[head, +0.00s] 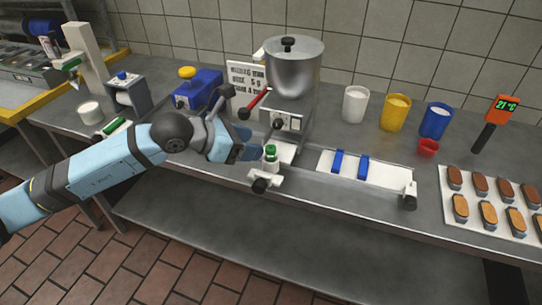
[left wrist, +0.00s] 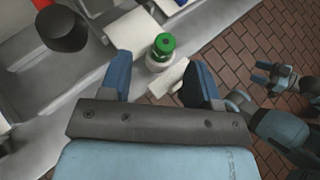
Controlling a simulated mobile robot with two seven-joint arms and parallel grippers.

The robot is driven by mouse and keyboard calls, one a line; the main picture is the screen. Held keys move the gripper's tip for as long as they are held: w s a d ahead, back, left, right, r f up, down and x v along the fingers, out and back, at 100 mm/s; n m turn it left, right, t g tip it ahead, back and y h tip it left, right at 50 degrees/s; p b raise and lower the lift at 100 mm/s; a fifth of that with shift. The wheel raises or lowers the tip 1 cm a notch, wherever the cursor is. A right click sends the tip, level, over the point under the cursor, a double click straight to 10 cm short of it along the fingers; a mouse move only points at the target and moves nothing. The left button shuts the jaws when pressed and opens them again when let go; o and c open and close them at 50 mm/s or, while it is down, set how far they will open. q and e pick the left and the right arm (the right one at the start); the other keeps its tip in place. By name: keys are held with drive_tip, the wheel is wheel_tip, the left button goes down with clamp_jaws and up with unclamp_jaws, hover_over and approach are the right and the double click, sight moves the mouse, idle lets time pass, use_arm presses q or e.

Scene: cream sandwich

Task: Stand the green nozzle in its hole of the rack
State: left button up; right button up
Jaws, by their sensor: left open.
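The green nozzle (head: 270,152), with a green cap on a pale body, stands upright at the front of the steel hopper machine (head: 292,70). It also shows in the left wrist view (left wrist: 163,45), beyond my fingertips and roughly between them. My left gripper (head: 246,152) is open, just left of the nozzle in the head view; its two blue fingers (left wrist: 158,64) are apart with nothing between them. My right gripper (left wrist: 266,73) shows small at the right of the left wrist view, well away from the nozzle; its opening is unclear. I cannot pick out the rack with certainty.
A white plate (head: 390,171) with two blue bars lies right of the machine. Cups (head: 396,112) stand behind it, and a tray of biscuits (head: 450,205) is at the right. A blue box (head: 198,90) stands behind my left arm. A green-topped item (head: 114,126) lies at left.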

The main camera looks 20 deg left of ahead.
sight(269, 148)
use_arm(q)
drive_tip(key=shift+s+x, duration=0.25)
drive_tip(key=shift+x, duration=2.8)
drive_tip(key=shift+d, duration=0.2)
drive_tip(key=c, duration=1)
